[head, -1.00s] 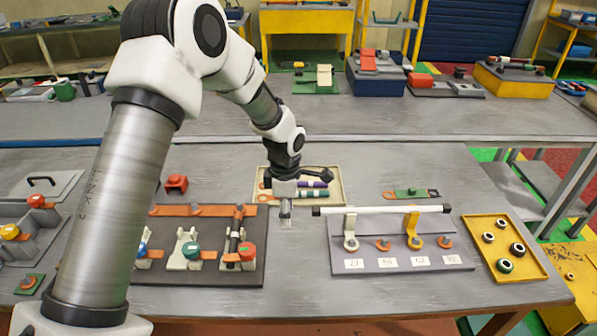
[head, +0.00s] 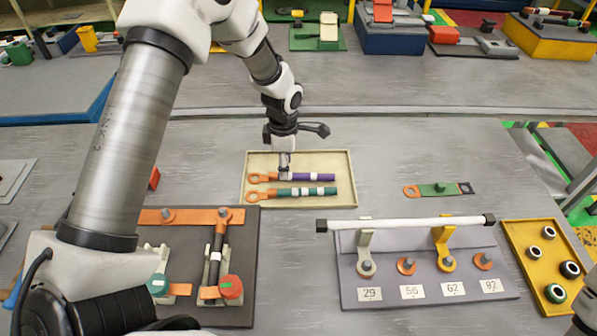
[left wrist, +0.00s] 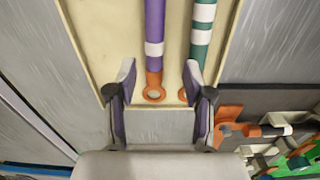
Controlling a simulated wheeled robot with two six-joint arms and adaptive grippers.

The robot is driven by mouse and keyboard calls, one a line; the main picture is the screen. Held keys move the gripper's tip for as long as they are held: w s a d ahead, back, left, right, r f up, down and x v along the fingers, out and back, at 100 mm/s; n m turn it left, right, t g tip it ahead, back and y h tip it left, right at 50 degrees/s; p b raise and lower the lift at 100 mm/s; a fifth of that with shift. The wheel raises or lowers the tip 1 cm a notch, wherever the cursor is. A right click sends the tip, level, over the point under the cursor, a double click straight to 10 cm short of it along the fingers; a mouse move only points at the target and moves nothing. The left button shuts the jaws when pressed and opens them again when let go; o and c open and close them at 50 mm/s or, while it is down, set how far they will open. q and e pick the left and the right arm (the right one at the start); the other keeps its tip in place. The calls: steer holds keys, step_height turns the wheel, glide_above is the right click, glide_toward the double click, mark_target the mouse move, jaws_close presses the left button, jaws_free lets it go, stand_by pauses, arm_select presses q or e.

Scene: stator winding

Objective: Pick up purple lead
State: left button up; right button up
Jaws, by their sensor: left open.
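The purple lead (head: 318,177) lies in the cream tray (head: 345,160), with white bands and an orange ring end at its left. In the left wrist view the purple lead (left wrist: 154,25) runs away from me, and its orange ring lies between the open fingers. A green lead (head: 300,191) with white bands lies beside it, also in the left wrist view (left wrist: 203,20). My left gripper (head: 284,172) is over the tray by the purple lead; in the left wrist view its fingers (left wrist: 157,85) are apart and hold nothing. My right gripper is not in view.
In front of the tray stand a dark fixture board (head: 240,240) with orange parts at left and a grey rack (head: 420,287) with a white bar at right. A yellow tray (head: 520,260) holds several rings. A small green part (head: 438,189) lies right of the cream tray.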

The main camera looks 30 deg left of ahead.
mark_target(293, 177)
arm_select(q)
steer(key=f, duration=0.3)
steer(key=a+f, duration=0.1)
steer(key=shift+w+a+f+p, duration=0.1)
steer(key=shift+w+f+p, duration=0.2)
steer(key=shift+w, duration=0.05)
steer(key=shift+s+d+r, duration=0.1)
steer(key=shift+d+r, duration=0.05)
steer(key=shift+d, duration=0.05)
steer(key=shift+s+d+r, duration=0.1)
steer(key=shift+s+r, duration=0.05)
steer(key=c, duration=0.5)
jaws_close()
